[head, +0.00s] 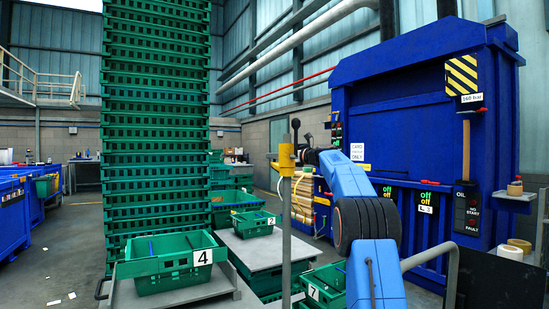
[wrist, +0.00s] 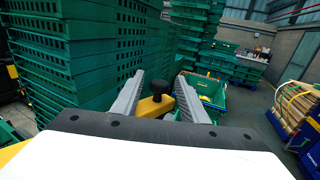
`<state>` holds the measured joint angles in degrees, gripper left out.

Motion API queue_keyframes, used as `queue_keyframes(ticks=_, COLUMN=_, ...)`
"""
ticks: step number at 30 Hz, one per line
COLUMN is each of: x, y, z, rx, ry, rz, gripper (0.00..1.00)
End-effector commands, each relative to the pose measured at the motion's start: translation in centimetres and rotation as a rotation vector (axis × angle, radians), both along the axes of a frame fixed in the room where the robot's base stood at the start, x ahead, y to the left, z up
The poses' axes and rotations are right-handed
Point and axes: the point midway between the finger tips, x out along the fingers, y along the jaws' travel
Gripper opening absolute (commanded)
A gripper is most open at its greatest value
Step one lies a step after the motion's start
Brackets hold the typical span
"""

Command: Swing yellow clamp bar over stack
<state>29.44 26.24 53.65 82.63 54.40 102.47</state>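A tall stack of green slatted crates (head: 158,130) rises left of centre in the head view and fills the left of the wrist view (wrist: 65,65). A yellow clamp piece (head: 287,155) sits on top of a thin upright grey post. In the wrist view, a yellow bar (wrist: 160,108) with a black knob (wrist: 155,87) shows between my fingers. My gripper (head: 299,148) is beside the yellow piece in the head view. Its grey fingers stand apart in the wrist view (wrist: 160,82), with the knob between them and a visible gap on the right.
A green crate marked 4 (head: 165,265) stands in front of the stack. A crate marked 2 (head: 253,224) rests on a grey table (head: 262,252), and a crate marked 7 (head: 325,290) is low at front. A big blue machine (head: 420,130) stands at right.

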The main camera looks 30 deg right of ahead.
Motion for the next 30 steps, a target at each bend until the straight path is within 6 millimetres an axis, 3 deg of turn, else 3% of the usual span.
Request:
queue_keyframes(ticks=13, x=1.0, y=0.4, z=0.0, rx=0.001, ry=-0.001, rz=-0.001, gripper=0.40)
queue_keyframes(ticks=14, x=1.0, y=0.4, z=0.0, rx=0.001, ry=-0.001, rz=-0.001, gripper=0.37)
queue_keyframes(ticks=18, x=1.0, y=0.4, z=0.0, rx=0.001, ry=-0.001, rz=-0.001, gripper=0.04)
queue_keyframes(ticks=19, x=1.0, y=0.4, z=0.0, rx=0.001, ry=-0.001, rz=-0.001, gripper=0.00)
queue_keyframes(ticks=26, x=0.8, y=0.1, z=0.0, rx=0.000, ry=-0.001, rz=-0.010, gripper=0.00)
queue_keyframes(ticks=30, x=0.3, y=-1.0, z=0.1, rx=0.001, ry=-0.001, rz=-0.045, gripper=0.00)
